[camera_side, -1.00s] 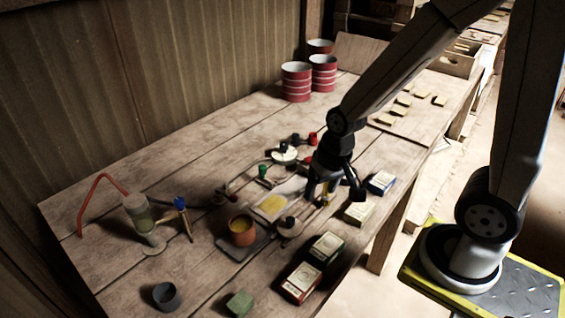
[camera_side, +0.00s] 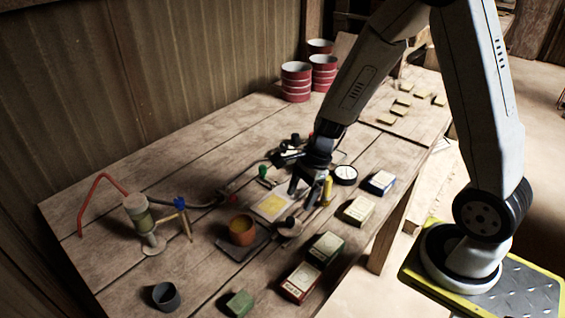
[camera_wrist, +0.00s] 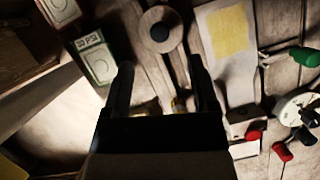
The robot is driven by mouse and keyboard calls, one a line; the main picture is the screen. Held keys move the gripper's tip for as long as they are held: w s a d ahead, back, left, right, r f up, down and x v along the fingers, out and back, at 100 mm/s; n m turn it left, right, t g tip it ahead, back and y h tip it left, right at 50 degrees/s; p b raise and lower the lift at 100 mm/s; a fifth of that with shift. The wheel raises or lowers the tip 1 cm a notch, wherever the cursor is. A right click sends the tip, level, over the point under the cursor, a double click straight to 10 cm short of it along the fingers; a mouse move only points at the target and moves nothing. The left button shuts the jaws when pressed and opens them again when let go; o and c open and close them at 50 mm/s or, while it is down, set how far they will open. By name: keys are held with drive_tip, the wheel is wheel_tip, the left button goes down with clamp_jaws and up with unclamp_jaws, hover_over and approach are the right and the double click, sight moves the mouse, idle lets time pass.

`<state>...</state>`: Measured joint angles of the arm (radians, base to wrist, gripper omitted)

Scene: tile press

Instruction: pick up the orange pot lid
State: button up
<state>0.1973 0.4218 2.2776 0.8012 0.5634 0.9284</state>
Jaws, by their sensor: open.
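The pot lid (camera_side: 289,231) is a brownish disc with a dark round knob, lying flat on the table beside the orange pot (camera_side: 241,232). Its colour looks tan rather than clearly orange. The pot holds yellow material and stands on a dark square plate. My gripper (camera_side: 307,192) points down, open and empty, a little above and behind the lid in the side view. In the wrist view the lid (camera_wrist: 151,40) lies beyond the fingertips of my gripper (camera_wrist: 160,68), roughly in line with the gap between them.
A white sheet with a yellow square (camera_side: 272,205) lies left of the gripper. A yellow cylinder (camera_side: 327,191) stands close on its right, near a round gauge (camera_side: 345,174). Small boxes (camera_side: 326,247) line the front edge. Valves and a pump (camera_side: 140,215) stand further left.

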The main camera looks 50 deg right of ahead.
sight(291, 219)
drive_tip(key=shift+x, duration=1.15)
drive_tip(key=shift+f, duration=0.15)
drive_tip(key=shift+x, duration=2.45)
clamp_jaws()
